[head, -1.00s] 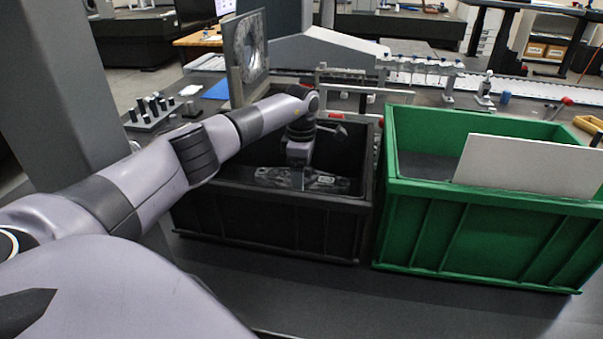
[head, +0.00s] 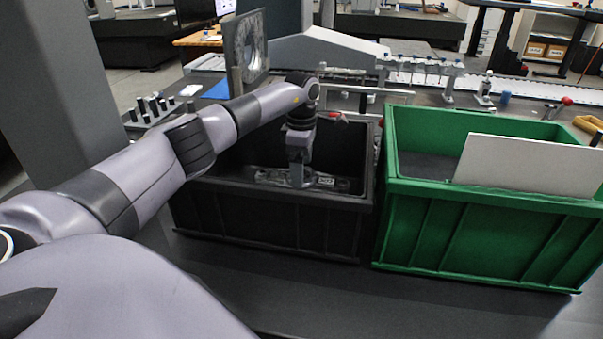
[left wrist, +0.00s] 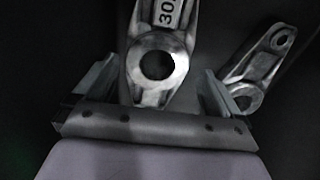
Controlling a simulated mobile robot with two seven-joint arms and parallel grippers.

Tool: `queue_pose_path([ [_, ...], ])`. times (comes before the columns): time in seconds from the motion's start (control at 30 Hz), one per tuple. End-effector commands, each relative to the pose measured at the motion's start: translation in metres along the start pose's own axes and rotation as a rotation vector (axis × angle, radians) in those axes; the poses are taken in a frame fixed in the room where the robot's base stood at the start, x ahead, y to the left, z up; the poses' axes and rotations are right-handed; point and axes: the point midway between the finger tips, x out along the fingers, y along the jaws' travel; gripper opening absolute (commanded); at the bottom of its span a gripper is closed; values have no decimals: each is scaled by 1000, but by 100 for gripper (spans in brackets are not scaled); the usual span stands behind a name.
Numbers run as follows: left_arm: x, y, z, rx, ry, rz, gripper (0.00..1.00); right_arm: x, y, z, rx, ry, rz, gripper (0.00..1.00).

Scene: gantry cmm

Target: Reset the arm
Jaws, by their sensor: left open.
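My left arm (head: 150,160) reaches in from the left over the black bin (head: 262,222). My left gripper (head: 299,184) points down inside that bin, over metal parts lying there. In the left wrist view my left gripper (left wrist: 160,90) is open. A metal link part (left wrist: 160,62) with a round hole and a label reading "30" lies between or below its fingers. I cannot tell whether the fingers touch it. A second metal part (left wrist: 262,68) lies to the right, outside the fingers. My right gripper is not in view.
A green bin (head: 470,235) stands right of the black bin, with a pale flat panel (head: 530,165) across its right side. A metal plate (head: 246,50) stands upright behind the black bin. Small fixtures (head: 150,108) sit at the left.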

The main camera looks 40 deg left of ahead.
Motion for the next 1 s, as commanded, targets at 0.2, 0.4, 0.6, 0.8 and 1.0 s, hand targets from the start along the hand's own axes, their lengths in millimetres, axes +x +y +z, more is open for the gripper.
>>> queue_pose_path([
  [0.2,-33,1,0,-1,-1,4,100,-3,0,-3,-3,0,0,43],
  [0.4,-39,0,0,-1,0,2,100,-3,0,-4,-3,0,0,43],
  [0.6,-44,0,0,-1,-1,2,100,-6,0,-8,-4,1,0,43],
  [0.8,-74,0,0,-1,-1,2,100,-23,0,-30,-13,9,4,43],
  [1.0,-107,0,0,-1,-1,2,100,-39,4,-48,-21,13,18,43],
])
